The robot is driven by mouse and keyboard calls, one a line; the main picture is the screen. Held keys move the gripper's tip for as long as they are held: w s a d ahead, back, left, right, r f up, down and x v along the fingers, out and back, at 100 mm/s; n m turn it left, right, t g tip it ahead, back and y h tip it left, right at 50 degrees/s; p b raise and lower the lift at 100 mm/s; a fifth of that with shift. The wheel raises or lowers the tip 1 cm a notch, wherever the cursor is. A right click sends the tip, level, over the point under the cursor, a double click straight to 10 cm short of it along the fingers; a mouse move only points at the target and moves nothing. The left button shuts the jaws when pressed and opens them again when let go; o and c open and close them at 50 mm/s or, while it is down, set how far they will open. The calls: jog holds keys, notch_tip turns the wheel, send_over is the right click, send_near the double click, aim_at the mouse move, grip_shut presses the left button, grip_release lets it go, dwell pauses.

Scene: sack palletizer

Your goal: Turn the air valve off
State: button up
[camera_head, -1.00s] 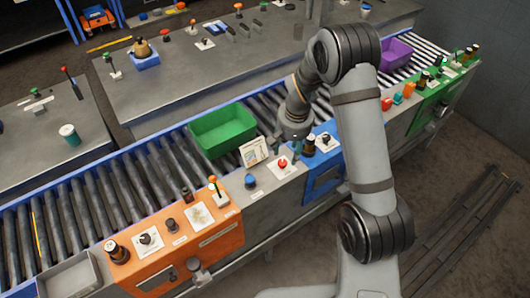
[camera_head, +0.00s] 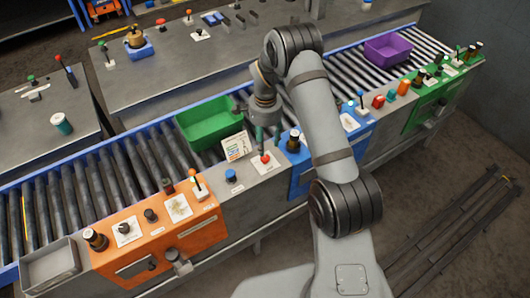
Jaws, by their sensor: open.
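No label that I can read names the air valve. A red-topped control (camera_head: 265,158) on a white plate stands on the grey front panel, just below my gripper in the picture. My gripper (camera_head: 267,146) points down with its fingers apart, at or just above this red top. I cannot tell whether a finger touches it. A blue knob (camera_head: 231,175) stands on the same grey panel to the left. A small white sign (camera_head: 236,146) stands just behind these two.
A green bin (camera_head: 208,124) and a purple bin (camera_head: 387,49) sit on the roller conveyor behind. An orange panel (camera_head: 160,238) lies left, a blue panel (camera_head: 307,181) right, and a green panel (camera_head: 425,104) farther right, all with upright knobs and levers.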

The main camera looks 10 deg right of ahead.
aim_at(265, 157)
notch_tip(265, 157, down, 7)
jog(key=shift+p, duration=0.85)
jog(key=shift+c, duration=0.8)
jog(key=c, duration=1)
